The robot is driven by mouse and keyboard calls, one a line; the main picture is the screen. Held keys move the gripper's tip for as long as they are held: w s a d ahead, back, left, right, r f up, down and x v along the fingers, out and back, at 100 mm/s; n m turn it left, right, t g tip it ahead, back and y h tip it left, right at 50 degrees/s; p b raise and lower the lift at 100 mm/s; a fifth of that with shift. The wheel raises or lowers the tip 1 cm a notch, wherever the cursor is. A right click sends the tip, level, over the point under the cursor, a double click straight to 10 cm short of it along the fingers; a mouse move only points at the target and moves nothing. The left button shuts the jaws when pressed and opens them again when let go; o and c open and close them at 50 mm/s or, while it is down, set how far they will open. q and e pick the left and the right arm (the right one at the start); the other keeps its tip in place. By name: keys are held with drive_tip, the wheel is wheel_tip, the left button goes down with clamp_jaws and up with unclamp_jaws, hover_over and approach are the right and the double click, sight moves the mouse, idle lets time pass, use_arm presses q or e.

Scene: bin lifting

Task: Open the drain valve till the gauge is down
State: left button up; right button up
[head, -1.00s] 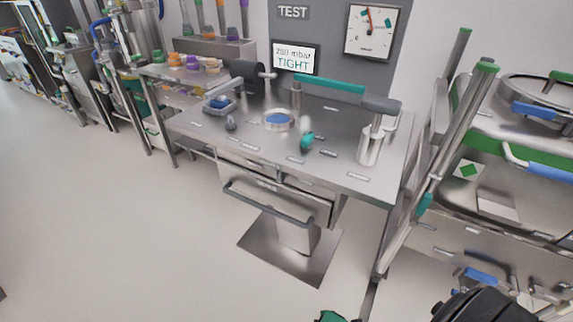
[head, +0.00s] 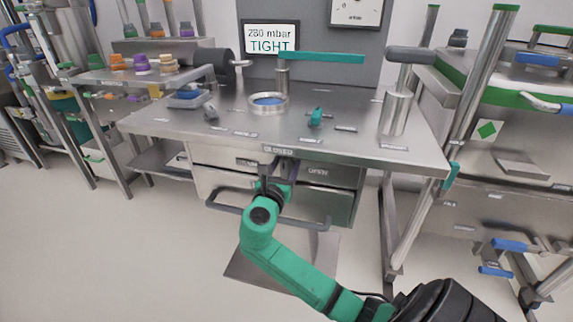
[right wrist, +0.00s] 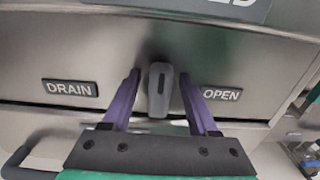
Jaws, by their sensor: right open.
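The drain valve's grey lever (right wrist: 159,92) points down on the bench's front panel, between a DRAIN label (right wrist: 70,88) and an OPEN label (right wrist: 222,94). My right gripper (right wrist: 160,76) is open, with one purple finger on each side of the lever and small gaps showing. In the head view my right gripper (head: 279,167) is at the bench front, under the top's edge, and hides the lever. The round gauge dial (head: 356,10) is mostly cut off at the top, its needle out of sight. A display (head: 270,38) reads 280 mbar TIGHT. My left gripper is not in view.
A drawer handle bar (head: 226,211) runs below my gripper. A cart (head: 490,100) stands at right.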

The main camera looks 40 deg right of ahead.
drive_tip(key=shift+x, duration=1.2)
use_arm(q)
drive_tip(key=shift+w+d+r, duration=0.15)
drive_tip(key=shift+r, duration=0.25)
use_arm(e)
clamp_jaws()
